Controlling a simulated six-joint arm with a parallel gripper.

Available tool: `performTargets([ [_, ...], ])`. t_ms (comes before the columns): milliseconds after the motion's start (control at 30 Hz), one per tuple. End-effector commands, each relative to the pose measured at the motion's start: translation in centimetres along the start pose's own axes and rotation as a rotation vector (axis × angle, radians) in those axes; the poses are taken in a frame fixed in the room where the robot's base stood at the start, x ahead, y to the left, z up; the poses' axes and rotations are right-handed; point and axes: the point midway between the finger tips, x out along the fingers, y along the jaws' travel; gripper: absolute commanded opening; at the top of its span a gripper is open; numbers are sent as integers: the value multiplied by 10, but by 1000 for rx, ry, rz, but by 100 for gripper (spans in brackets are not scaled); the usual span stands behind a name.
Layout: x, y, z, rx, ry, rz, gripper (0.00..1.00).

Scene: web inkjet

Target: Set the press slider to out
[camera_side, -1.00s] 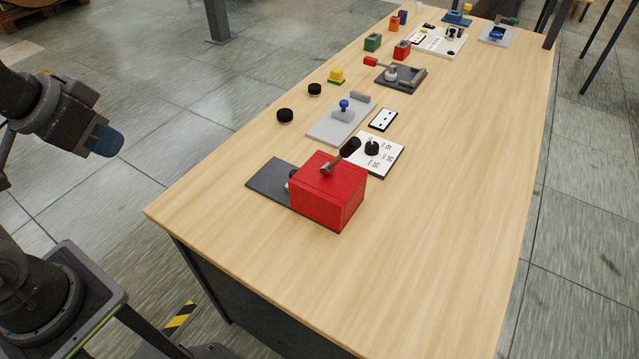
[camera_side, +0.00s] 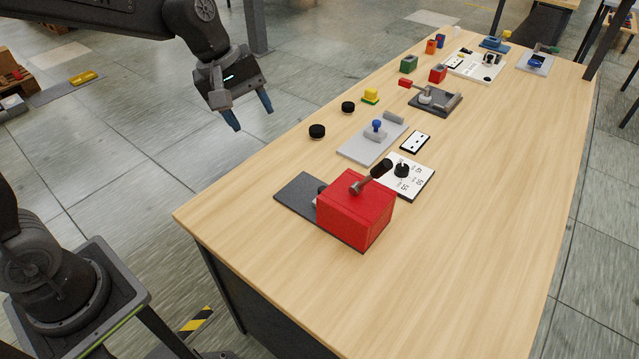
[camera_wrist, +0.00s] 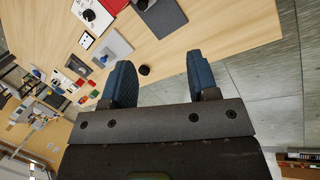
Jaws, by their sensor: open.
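No label names the press slider. A light grey plate (camera_side: 356,149) with a blue knob (camera_side: 376,125) on a grey block looks like a slider; the block sits near the plate's middle, with a grey bar at its far end. The plate also shows in the wrist view (camera_wrist: 115,45). A red box (camera_side: 355,210) with a black-handled lever stands on a dark plate (camera_side: 297,194) nearer the front. My gripper (camera_side: 250,113) is open and empty, raised left of the table's edge, apart from everything. Its two blue fingers are spread in the wrist view (camera_wrist: 160,62).
Black round knobs (camera_side: 317,131) and a yellow button (camera_side: 370,96) lie along the left edge. A white dial card (camera_side: 416,184) and a small white panel (camera_side: 415,142) sit right of the grey plate. A red-handled clamp (camera_side: 436,101) stands beyond. The table's right side is clear.

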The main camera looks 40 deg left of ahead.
Motion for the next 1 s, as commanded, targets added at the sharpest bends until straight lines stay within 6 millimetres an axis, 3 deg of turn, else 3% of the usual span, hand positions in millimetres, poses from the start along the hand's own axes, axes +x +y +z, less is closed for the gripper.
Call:
performTargets([
  [200,72,38,-39,-455,-110,-57,54],
  [400,121,53,-61,-740,-163,-101,54],
  [733,152,55,-62,-829,-178,-118,54],
  [1000,205,52,-51,-827,-177,-120,54],
])
